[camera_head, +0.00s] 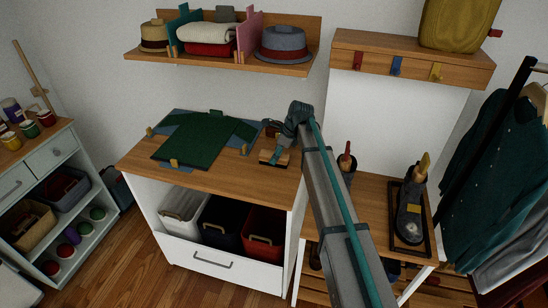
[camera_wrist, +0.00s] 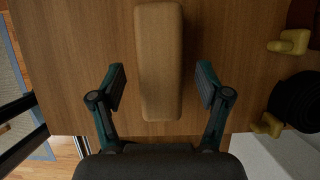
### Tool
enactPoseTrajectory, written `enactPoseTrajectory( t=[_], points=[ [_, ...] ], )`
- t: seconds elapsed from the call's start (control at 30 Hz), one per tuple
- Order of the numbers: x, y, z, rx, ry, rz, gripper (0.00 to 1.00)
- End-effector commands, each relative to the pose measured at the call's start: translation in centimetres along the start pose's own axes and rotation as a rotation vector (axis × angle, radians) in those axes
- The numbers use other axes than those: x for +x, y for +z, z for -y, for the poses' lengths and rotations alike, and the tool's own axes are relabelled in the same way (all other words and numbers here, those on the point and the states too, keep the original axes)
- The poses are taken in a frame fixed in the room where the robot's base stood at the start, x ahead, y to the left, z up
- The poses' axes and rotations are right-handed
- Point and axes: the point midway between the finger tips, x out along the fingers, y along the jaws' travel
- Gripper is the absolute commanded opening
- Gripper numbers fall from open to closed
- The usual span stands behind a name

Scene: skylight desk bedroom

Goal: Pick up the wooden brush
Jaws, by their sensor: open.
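The wooden brush shows in the wrist view as a plain tan block (camera_wrist: 160,60) with rounded edges, lying lengthwise on the wooden tabletop (camera_wrist: 60,60). In the head view the brush (camera_head: 284,159) is a small light-brown piece near the right end of the dresser top, partly hidden by my gripper. My gripper (camera_wrist: 160,90) is open, with one teal and black finger on each side of the brush's near half. Gaps show between both fingers and the brush. In the head view my gripper (camera_head: 277,153) is over the brush; its exact height cannot be told.
A green shirt (camera_head: 200,136) lies left of the brush with yellow clips around it. A dark item (camera_head: 270,128) stands just behind the brush. In the wrist view, yellow pieces (camera_wrist: 289,42) and a black rounded item (camera_wrist: 296,98) are at the right. A shelf (camera_head: 225,57) hangs above.

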Motion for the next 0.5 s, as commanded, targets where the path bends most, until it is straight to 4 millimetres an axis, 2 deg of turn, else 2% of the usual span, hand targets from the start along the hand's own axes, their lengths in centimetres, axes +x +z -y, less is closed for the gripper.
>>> enactPoseTrajectory(
  t=[0.23,0.47,0.5],
  points=[
    [2.6,0.1,0.0,0.000,0.001,0.000,0.76],
    [2.8,0.0,0.0,0.000,0.000,0.000,0.76],
    [2.8,0.0,0.0,0.000,0.000,0.000,0.69]
  ],
)
